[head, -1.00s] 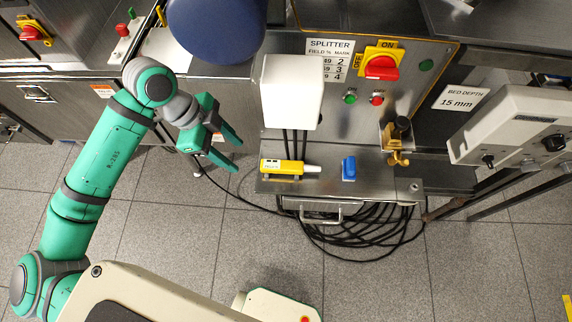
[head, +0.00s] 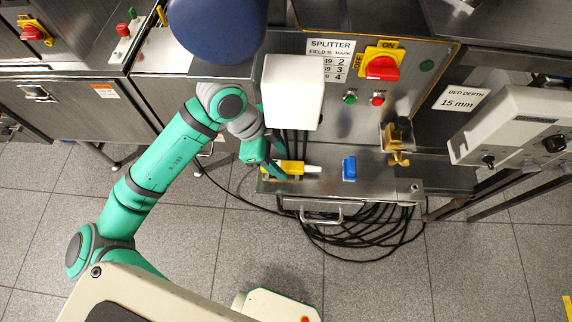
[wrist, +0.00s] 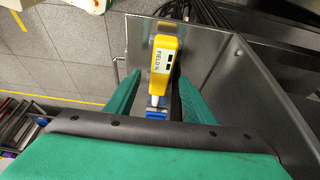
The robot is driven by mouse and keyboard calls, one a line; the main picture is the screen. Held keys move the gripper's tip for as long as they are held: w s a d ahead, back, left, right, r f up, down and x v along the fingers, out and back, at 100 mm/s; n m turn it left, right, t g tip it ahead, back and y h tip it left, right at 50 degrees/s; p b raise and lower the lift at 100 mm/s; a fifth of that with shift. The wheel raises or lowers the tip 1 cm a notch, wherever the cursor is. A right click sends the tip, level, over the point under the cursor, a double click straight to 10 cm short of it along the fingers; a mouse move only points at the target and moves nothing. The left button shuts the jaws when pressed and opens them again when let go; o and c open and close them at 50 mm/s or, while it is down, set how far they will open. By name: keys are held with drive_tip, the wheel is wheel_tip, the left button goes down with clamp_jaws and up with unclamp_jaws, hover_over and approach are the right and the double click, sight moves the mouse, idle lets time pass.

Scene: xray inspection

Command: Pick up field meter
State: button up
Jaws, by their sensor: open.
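The field meter (head: 294,168) is a yellow handheld device with a white tip, lying on the metal shelf below the white box. In the wrist view the field meter (wrist: 161,55) shows its "FIELD %" label and small display, with its white tip toward me. My gripper (head: 272,163) is open at the left part of the meter and partly hides it in the head view. In the wrist view my gripper's green fingers (wrist: 158,88) stand apart on either side of the meter's line. Whether they touch it I cannot tell.
A blue block (head: 349,168) sits on the shelf (head: 330,184) right of the meter. A brass fitting (head: 396,150) stands further right. The white box (head: 292,92) with cables hangs just above the meter. Coiled black cable (head: 365,228) lies below the shelf.

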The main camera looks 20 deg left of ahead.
drive_tip(key=shift+x, duration=1)
drive_tip(key=shift+f, duration=0.2)
clamp_jaws()
